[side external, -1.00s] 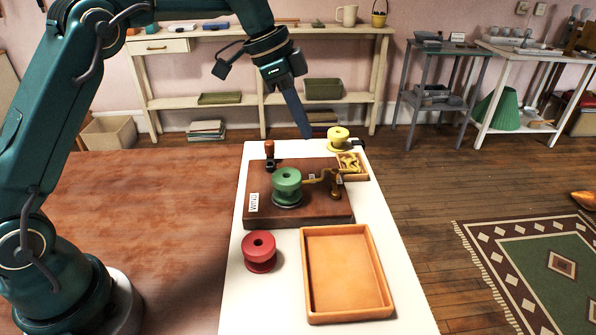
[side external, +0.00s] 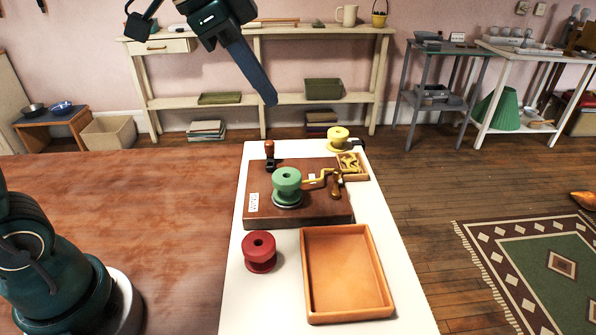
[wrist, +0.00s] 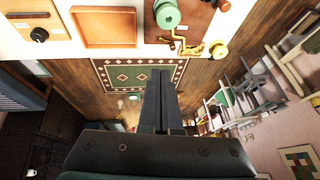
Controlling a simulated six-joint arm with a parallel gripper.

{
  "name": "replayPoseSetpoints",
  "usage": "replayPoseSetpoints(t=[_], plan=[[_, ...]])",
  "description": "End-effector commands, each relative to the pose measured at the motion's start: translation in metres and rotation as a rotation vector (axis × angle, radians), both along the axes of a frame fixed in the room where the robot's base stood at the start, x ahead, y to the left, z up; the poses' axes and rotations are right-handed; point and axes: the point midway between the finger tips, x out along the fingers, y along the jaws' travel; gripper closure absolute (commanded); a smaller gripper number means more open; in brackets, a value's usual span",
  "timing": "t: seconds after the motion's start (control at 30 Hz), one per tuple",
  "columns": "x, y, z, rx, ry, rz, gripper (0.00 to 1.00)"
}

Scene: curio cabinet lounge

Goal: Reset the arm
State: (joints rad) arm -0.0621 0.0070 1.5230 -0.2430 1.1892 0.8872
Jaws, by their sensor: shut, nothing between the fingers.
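My gripper (side external: 270,100) is shut and empty, raised well above and behind the white table in the side view. In the wrist view its fingers (wrist: 160,80) lie together with nothing between them. On the white table (side external: 250,305), a brown board (side external: 300,220) holds a green spool (side external: 287,181) and a brass crank with a wooden handle (side external: 336,186). A red spool (side external: 259,250) stands in front of the board. A yellow spool (side external: 338,138) stands at the table's far end. My gripper touches none of these.
An empty orange tray (side external: 345,315) sits at the table's near right. A small wooden box (side external: 352,172) with yellow pieces and a wooden-handled tool (side external: 270,152) are near the board's far side. A shelf (side external: 210,103) stands along the back wall. Air above the table is clear.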

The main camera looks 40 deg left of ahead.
Motion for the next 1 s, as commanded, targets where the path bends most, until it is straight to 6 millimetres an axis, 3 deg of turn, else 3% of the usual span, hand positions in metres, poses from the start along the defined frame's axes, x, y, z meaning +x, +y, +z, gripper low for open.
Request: replayPoseSetpoints(t=[0.1,0.27,0.5,0.67,1.0], plan=[[-0.036,0.001,0.001,-0.006,-0.019,0.092,1.00],[-0.081,0.006,-0.014,-0.032,-0.030,0.241,1.00],[-0.137,0.019,-0.065,-0.091,-0.018,0.508,1.00],[-0.154,0.027,-0.097,-0.125,0.033,0.670,1.00],[-0.151,0.028,-0.097,-0.164,0.029,0.744,1.00]])
